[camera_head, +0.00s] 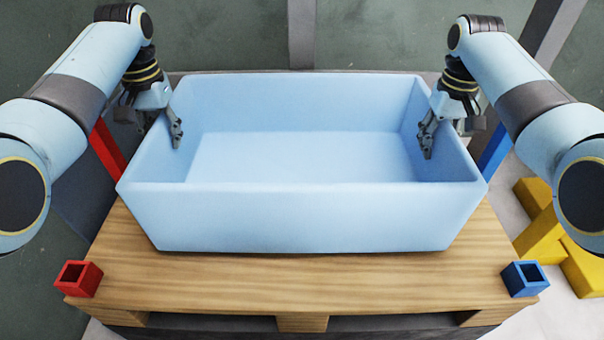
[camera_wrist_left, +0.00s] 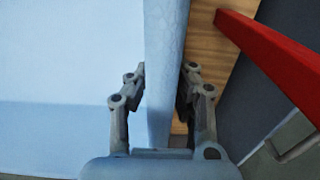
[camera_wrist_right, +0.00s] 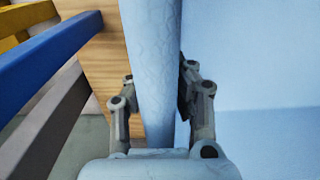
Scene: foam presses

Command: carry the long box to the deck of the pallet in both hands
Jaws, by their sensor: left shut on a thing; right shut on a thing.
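The long box (camera_head: 310,217) is a light blue open tub, empty inside. It sits over the wooden deck of the pallet (camera_head: 310,285) in the head view; whether its base touches the boards I cannot tell. My left gripper (camera_head: 174,132) is shut on the box's left end wall, which also shows between its fingers in the left wrist view (camera_wrist_left: 165,70). My right gripper (camera_head: 427,135) is shut on the right end wall, also seen between the fingers in the right wrist view (camera_wrist_right: 152,60). The outer fingers are hidden in the head view.
A red square socket (camera_head: 78,278) stands at the pallet's front left corner and a blue one (camera_head: 525,278) at the front right. A red bar (camera_head: 107,150) and a blue bar (camera_head: 494,150) flank the box. Yellow blocks (camera_head: 560,240) lie right of the pallet.

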